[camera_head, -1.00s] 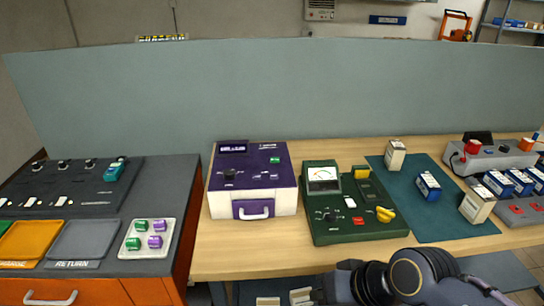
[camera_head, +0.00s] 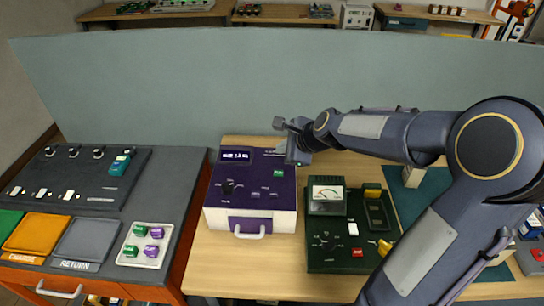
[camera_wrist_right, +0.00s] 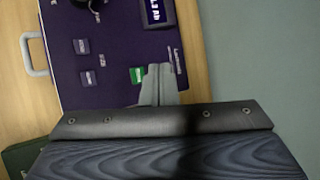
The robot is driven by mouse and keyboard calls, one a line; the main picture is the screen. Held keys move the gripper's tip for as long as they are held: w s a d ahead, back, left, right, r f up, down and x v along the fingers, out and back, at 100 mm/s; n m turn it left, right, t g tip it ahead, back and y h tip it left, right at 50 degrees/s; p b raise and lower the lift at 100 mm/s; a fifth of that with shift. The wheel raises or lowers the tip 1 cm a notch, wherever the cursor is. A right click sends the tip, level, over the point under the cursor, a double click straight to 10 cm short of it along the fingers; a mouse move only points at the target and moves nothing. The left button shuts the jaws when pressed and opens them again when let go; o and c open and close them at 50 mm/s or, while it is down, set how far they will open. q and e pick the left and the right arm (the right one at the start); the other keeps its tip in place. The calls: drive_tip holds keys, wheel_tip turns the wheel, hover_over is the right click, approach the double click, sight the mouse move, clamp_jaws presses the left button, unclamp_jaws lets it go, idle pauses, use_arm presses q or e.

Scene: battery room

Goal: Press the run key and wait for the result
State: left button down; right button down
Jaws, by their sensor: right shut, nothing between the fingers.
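The purple and white tester (camera_head: 250,222) stands on the wooden table, and its top has a lit display (camera_head: 236,155). A green key (camera_head: 279,173), apparently the run key, is on its purple panel. In the wrist view the green key (camera_wrist_right: 137,75) shows beside my right fingertips, and the display (camera_wrist_right: 158,12) is at the top edge, partly cut off. My right gripper (camera_head: 290,150) is over the tester's back right part, close to the key; it also shows in the wrist view (camera_wrist_right: 158,72), shut and empty. I cannot tell whether it touches the panel. My left gripper is not in view.
A dark green meter unit (camera_head: 330,262) stands right of the tester, near my right arm. On the left are a grey panel (camera_head: 130,190) and a tray (camera_head: 132,258) with green and purple blocks. A blue-grey partition (camera_head: 180,90) rises behind the table.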

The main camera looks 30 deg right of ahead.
drive_tip(key=shift+w+d+m, duration=0.25)
drive_tip(key=shift+w+m, duration=0.05)
drive_tip(key=shift+w, duration=0.3)
drive_tip(key=shift+w+d+m, duration=0.25)
drive_tip(key=shift+w+m, duration=0.05)
drive_tip(key=shift+w, duration=0.3)
drive_tip(key=b, duration=0.7)
hover_over(281, 175)
wheel_tip(281, 175, down, 7)
drive_tip(key=shift+d+f, duration=0.1)
drive_tip(key=shift+f, duration=0.1)
drive_tip(key=shift+f+b, duration=0.7)
drive_tip(key=shift+f, duration=0.05)
drive_tip(key=shift+f+b, duration=0.3)
drive_tip(key=shift+f, duration=0.1)
